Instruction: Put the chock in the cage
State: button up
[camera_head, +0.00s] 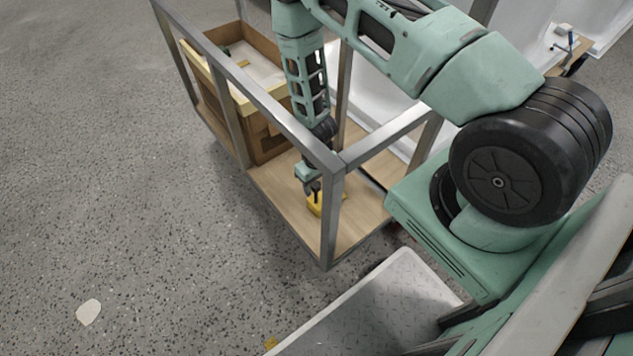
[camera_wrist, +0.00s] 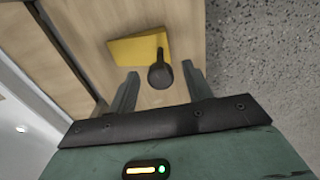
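The chock is a yellow wedge (camera_wrist: 138,49) with a black round-ended part (camera_wrist: 161,76). In the head view the yellow chock (camera_head: 317,205) is on the wooden floor of the metal-framed cage (camera_head: 333,215), near its front corner post, partly hidden by my gripper. My gripper (camera_head: 312,188) reaches down inside the frame, right over the chock. In the wrist view my gripper (camera_wrist: 160,70) is open, with the black part between its fingertips and a gap on each side. I cannot tell whether the chock rests fully on the floor.
A wooden crate (camera_head: 262,140) with a yellow-edged rim stands in the cage's far part. Metal posts and top rails surround my arm closely. White tub shells (camera_head: 390,85) stand behind at the right. Speckled floor (camera_head: 120,180) at the left is mostly clear.

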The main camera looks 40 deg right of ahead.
notch_tip(320, 180, up, 12)
jog(key=p, duration=0.3)
jog(key=shift+r, duration=0.15)
dwell(0.5)
